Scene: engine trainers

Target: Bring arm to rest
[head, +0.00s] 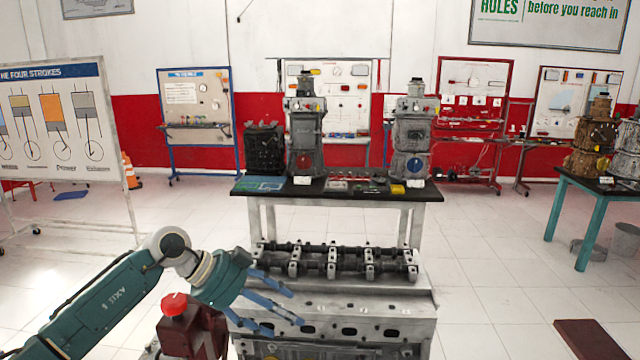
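My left arm comes in from the lower left. Its gripper (280,311) has blue fingers spread apart, with nothing seen between them. The gripper is at the left end of a grey engine block (385,308), in front of or over its near left part; I cannot tell whether it touches. A rocker shaft assembly (335,262) lies along the top of the block. My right arm and gripper are not in view.
A red knob (174,304) on a dark red post stands just below my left wrist. Behind the block is a black-topped table (430,190) with engine units. A whiteboard stand (112,150) is at left, a teal-legged table (550,210) at right.

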